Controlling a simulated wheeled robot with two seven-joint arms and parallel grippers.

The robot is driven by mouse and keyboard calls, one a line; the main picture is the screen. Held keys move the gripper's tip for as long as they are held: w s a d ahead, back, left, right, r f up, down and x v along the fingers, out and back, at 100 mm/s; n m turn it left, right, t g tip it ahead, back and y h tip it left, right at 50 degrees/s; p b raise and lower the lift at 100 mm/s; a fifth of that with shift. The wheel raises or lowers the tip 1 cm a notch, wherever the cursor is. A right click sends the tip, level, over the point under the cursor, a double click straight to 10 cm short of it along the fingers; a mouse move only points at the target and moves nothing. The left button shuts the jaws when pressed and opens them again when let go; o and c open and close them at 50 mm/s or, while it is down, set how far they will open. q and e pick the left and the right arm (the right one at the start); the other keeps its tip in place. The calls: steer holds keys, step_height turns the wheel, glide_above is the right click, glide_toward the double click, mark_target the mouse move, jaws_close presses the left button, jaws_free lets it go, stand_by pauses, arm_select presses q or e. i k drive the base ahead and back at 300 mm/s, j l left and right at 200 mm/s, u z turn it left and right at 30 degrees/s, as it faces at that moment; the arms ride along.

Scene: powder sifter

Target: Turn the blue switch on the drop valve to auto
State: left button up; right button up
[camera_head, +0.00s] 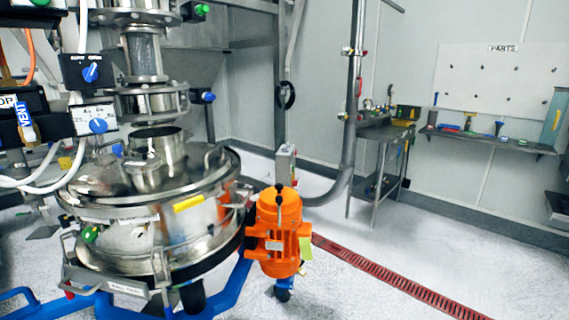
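A black control box (80,71) at the upper left carries a blue rotary switch (91,73), its pointer slanted, with a small label above it that is too blurred to read surely. Just below, a white-faced box (93,119) carries a second blue rotary switch (98,126), also with small markings. Both are beside the steel valve column (144,55) above the sifter. The frame does not show clearly which box belongs to the drop valve. Neither of my grippers is in view.
The round steel sifter (140,215) stands below, with an orange motor (278,232) at its right and a blue base frame (225,290). Cables hang at the left. A steel table (385,133) and a parts shelf (490,141) stand at the back. The floor at right is clear.

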mark_target(90, 73)
steer(key=u, duration=1.7)
